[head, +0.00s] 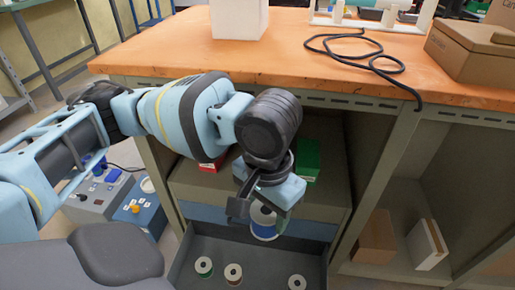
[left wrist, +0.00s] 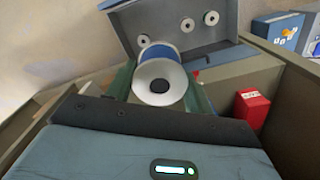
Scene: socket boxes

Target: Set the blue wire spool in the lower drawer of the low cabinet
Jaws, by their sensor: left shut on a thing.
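The blue wire spool (head: 263,224), with white ends, hangs in my left gripper (head: 262,207). In the left wrist view the spool (left wrist: 160,78) sits between the two fingers, its white end toward the camera. The lower drawer (head: 210,247) of the low cabinet is pulled out, and the gripper with the spool is above it, toward its back. The drawer also shows in the left wrist view (left wrist: 185,42). My right gripper is not in view.
Inside the drawer stand a green spool (head: 203,267), a brown spool (head: 233,273) and a pale spool (head: 297,283). A red box (head: 210,165) and a green box (head: 307,160) sit in the cabinet above. The orange worktop (head: 330,70) overhangs. Boxes (head: 374,238) stand in the right bay.

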